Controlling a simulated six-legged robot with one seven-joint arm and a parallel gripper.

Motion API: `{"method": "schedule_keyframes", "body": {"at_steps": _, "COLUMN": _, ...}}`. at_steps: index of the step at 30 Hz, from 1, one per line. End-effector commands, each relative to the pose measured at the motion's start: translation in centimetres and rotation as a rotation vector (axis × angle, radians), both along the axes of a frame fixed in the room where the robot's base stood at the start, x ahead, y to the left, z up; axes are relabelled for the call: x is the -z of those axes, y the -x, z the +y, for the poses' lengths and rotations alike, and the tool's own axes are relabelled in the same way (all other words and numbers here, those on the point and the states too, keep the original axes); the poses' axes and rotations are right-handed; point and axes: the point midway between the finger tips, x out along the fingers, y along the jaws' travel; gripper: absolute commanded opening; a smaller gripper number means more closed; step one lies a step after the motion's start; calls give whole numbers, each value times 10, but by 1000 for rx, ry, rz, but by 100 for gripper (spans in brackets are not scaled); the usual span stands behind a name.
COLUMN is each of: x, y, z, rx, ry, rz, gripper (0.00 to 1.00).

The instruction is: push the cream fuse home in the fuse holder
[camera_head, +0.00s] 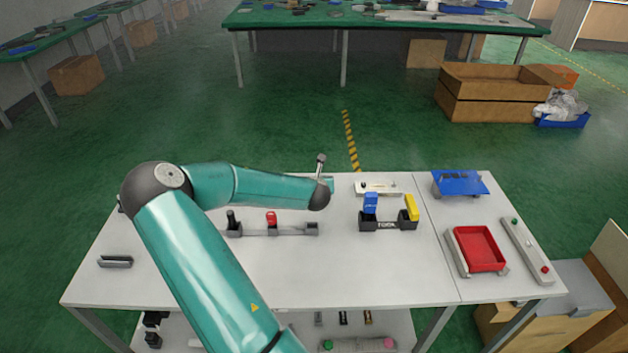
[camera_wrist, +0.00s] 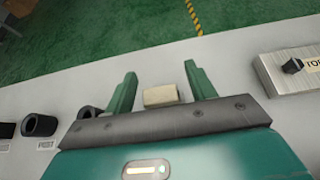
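In the wrist view a small cream block (camera_wrist: 161,96), which looks like the cream fuse, shows between the two green fingers of my gripper (camera_wrist: 160,85). There is a gap on each side of it, so the fingers are apart and not closed on it. Its lower part is hidden behind the gripper's grey front edge, so I cannot tell if it is seated or touching the gripper. I cannot make out the fuse holder for certain. In the head view my arm's end covers this spot and the fingers do not show clearly.
Black round sockets (camera_wrist: 40,125) lie left of my gripper in the wrist view. A metal plate with a black knob (camera_wrist: 293,66) is at right. On the white table, a blue-and-yellow lever fixture (camera_head: 388,224) and a red tray (camera_head: 479,248) stand to the right.

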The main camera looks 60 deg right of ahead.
Motion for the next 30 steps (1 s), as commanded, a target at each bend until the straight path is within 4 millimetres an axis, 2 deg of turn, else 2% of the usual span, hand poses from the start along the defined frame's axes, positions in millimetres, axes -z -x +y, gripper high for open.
{"method": "schedule_keyframes", "body": {"at_steps": 7, "x": -1, "y": 0, "z": 1, "rx": 0, "ry": 1, "rz": 0, "gripper": 55}}
{"method": "schedule_keyframes", "body": {"at_steps": 11, "x": -7, "y": 4, "z": 9, "rx": 0, "ry": 1, "rz": -2, "gripper": 55}}
{"method": "schedule_keyframes", "body": {"at_steps": 24, "x": -52, "y": 39, "z": 81, "rx": -1, "ry": 0, "rz": -5, "gripper": 55}}
{"method": "schedule_keyframes", "body": {"at_steps": 30, "x": -66, "y": 51, "z": 102, "rx": 0, "ry": 0, "rz": -2, "gripper": 55}}
